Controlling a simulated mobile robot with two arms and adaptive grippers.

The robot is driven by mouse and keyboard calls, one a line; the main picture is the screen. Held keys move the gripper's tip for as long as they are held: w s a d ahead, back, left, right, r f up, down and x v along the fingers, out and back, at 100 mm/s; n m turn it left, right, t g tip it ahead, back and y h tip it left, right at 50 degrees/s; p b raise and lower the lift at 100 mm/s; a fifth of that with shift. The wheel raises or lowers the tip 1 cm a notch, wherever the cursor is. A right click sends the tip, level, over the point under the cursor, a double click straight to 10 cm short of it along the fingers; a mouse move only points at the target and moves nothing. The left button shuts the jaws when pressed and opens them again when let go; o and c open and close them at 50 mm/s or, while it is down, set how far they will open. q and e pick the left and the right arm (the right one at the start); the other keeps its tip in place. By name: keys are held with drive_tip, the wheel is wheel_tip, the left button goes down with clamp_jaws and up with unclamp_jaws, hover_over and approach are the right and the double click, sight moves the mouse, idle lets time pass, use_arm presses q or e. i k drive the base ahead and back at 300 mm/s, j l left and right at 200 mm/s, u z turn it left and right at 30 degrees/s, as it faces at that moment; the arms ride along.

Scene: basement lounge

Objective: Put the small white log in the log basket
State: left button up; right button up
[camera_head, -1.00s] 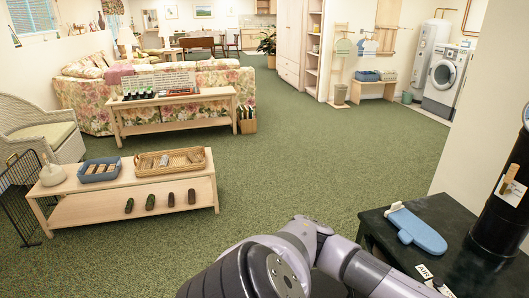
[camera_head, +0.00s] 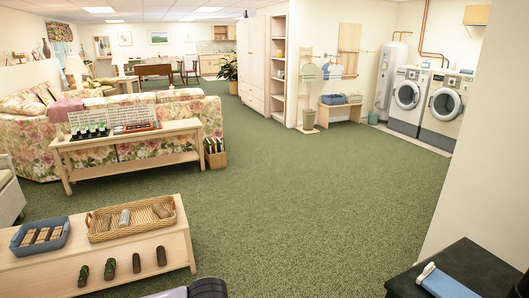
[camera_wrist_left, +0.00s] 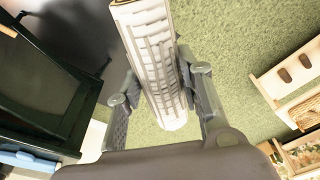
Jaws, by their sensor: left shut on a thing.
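In the left wrist view my left gripper (camera_wrist_left: 160,98) is shut on the small white log (camera_wrist_left: 152,50), a long pale piece with a ridged, bark-like side. The log points up and away between the fingers, over green carpet. The log basket, a wicker tray (camera_head: 97,237), sits on the low pale bench at lower left of the head view. It holds a grey log (camera_head: 124,218) and a brown log (camera_head: 160,211). The wicker also shows at the right edge of the wrist view (camera_wrist_left: 300,112). The gripper is apart from the basket. My right gripper is not in view.
A black table (camera_head: 470,265) with a blue-and-white object (camera_head: 445,284) stands at lower right. Open carpet (camera_head: 290,200) lies between. A sofa table (camera_head: 130,135) is beyond.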

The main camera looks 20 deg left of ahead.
sight(144, 217)
drive_tip(key=i+j+u, duration=0.35)
drive_tip(key=u, duration=0.15)
drive_tip(key=i+j+u, duration=0.35)
drive_tip(key=u, duration=0.15)
drive_tip(key=i+u, duration=0.45)
drive_tip(key=i+z, duration=0.15)
drive_tip(key=i, duration=0.3)
drive_tip(key=i+j+z, duration=0.1)
drive_tip(key=i, duration=0.35)
drive_tip(key=i+j+z, duration=0.15)
drive_tip(key=i, duration=0.3)
drive_tip(key=i+j+z, duration=0.15)
drive_tip(key=i+j, duration=0.15)
drive_tip(key=i+j+z, duration=0.1)
drive_tip(key=i+j, duration=0.15)
drive_tip(key=i, duration=0.3)
